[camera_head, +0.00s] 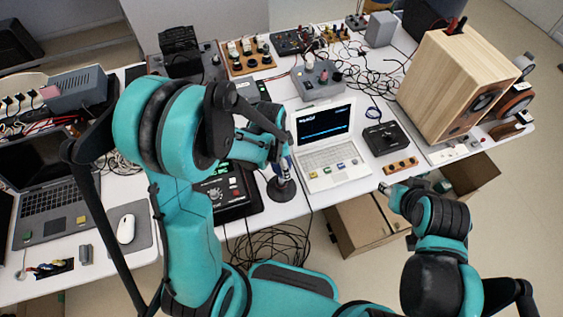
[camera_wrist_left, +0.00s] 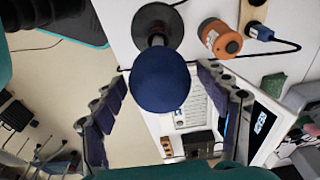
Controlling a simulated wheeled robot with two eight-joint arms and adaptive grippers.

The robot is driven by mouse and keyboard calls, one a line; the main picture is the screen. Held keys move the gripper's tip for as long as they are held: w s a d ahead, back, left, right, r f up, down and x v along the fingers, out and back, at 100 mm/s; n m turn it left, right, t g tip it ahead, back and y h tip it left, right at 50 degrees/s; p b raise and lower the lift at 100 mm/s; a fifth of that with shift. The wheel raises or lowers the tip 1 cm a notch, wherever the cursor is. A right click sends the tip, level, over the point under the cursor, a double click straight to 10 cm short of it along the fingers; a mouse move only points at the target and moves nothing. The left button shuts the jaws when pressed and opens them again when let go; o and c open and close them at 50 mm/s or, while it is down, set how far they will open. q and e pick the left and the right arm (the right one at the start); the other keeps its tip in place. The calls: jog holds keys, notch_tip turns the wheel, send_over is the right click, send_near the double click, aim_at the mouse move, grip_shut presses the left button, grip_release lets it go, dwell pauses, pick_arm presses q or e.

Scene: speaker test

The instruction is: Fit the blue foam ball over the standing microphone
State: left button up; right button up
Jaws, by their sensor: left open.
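The blue foam ball (camera_wrist_left: 161,80) is in the middle of the left wrist view. The dark stem of the standing microphone (camera_wrist_left: 157,41) runs from the ball's edge to its round black base (camera_wrist_left: 172,18). The ball appears to sit over the microphone's top. My left gripper (camera_wrist_left: 162,74) is open, with a finger on each side of the ball and visible gaps. In the head view the microphone base (camera_head: 281,188) stands near the table's front edge; my left gripper (camera_head: 284,163) is above it and the ball cannot be made out. My right gripper (camera_head: 387,189) is off the front edge, its fingers unclear.
A white laptop (camera_head: 328,157) stands right of the microphone and a black device (camera_head: 228,190) stands left of it. An orange cylinder (camera_wrist_left: 220,38) is near the base. A wooden speaker (camera_head: 450,85) stands far right. Cardboard boxes (camera_head: 365,222) and cables lie below the front edge.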

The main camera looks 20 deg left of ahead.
aim_at(276, 162)
pick_arm(q)
jog(key=r, duration=0.8)
jog(key=s+a+r, duration=0.1)
jog(key=r, duration=0.3)
jog(key=shift+a, duration=0.1)
jog(key=shift+s+a+n+b, duration=0.1)
jog(key=shift+s+n+b, duration=0.05)
jog(key=shift+n+b, duration=0.15)
jog(key=s+a+f+n+t+y+b, duration=0.1)
jog(key=s+a+n+t+b, duration=0.2)
jog(key=s+n+t+b, duration=0.3)
jog(key=shift+s+a+f+n+b, duration=0.15)
jog(key=shift+s+f+n+b, duration=0.25)
jog(key=shift+s+n, duration=1.5)
jog(key=shift+w+n, duration=0.4)
